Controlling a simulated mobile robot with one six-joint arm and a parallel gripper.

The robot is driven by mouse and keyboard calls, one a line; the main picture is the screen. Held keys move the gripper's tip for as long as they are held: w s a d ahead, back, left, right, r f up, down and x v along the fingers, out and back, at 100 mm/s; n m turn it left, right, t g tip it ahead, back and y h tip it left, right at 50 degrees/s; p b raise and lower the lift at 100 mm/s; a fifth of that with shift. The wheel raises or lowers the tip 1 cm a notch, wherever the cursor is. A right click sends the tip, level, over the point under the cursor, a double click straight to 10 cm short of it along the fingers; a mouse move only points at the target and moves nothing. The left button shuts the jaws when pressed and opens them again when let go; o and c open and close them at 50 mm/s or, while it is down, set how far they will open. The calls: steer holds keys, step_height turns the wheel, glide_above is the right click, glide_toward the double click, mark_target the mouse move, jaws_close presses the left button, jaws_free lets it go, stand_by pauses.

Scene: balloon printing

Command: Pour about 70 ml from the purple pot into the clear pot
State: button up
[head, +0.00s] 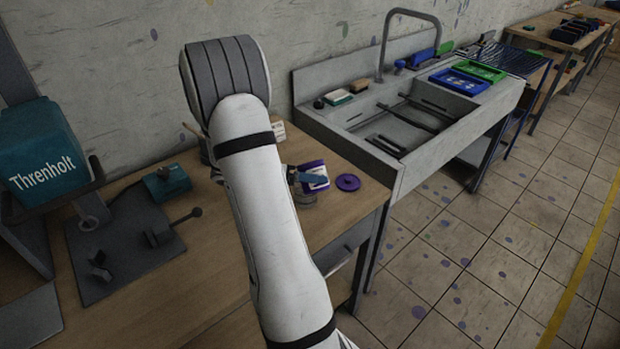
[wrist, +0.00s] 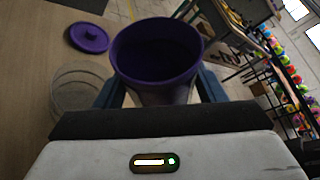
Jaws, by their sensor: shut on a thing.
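The purple pot (wrist: 158,58) is between the two blue fingers of my gripper (wrist: 160,88) in the wrist view. Its open purple rim faces the camera and its inside is dark. In the head view the pot (head: 314,178) is tilted, with a pale label on its side, held above the wooden bench by my gripper (head: 296,178). The clear pot (wrist: 78,92) stands on the bench to the left of the purple pot in the wrist view. It looks empty.
A purple lid (head: 348,182) lies on the bench near its right edge. A grey sink (head: 410,135) adjoins the bench on the right. A teal Threnholt machine (head: 45,155) and a small teal box (head: 167,184) stand at the left.

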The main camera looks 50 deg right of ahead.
steer(key=shift+r+n+g+p, duration=0.1)
steer(key=shift+n+g+p, duration=0.3)
steer(key=shift+p, duration=1.05)
steer(key=shift+w+n+g+p, duration=0.1)
steer(key=shift+n+g+p, duration=0.8)
steer(key=shift+p, duration=1.9)
stand_by(3.8)
